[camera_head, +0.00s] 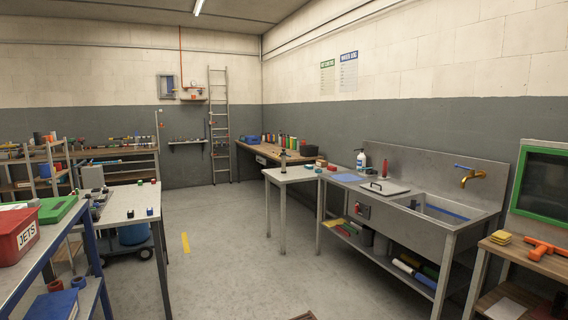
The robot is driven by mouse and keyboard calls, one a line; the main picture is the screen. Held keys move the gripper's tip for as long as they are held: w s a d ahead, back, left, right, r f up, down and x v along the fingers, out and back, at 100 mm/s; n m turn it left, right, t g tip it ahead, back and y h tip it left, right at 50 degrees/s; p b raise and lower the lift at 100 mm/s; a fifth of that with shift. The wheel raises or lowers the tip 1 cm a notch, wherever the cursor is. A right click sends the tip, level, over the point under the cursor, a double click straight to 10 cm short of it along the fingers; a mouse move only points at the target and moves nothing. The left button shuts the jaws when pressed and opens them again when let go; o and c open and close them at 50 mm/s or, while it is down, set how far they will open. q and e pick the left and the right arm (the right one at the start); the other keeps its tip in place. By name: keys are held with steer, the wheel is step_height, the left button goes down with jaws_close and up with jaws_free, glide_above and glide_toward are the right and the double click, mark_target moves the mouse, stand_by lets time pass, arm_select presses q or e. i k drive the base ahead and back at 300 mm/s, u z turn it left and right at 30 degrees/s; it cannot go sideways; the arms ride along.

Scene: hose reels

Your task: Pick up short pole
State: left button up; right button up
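Neither of my grippers is in view. I cannot tell for certain which thing is the short pole. A slim dark upright item (283,160) stands on the small light table (298,176) in the middle. Several coloured cylinders (411,267) lie on the shelf under the steel sink bench; they are too small to tell apart well. A thin upright rod (158,132) shows near the back left bench.
A steel sink (440,205) with a brass tap (472,177) stands at right. A red JETS bin (18,238) sits on the blue-framed table at left. A ladder (219,125) leans on the back wall. The floor (215,255) between the tables is clear.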

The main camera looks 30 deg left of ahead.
mark_target(283, 154)
steer(key=u, duration=0.15)
steer(key=i, duration=0.45)
steer(key=u, duration=0.9)
steer(key=i, duration=4.65)
steer(key=z, duration=0.65)
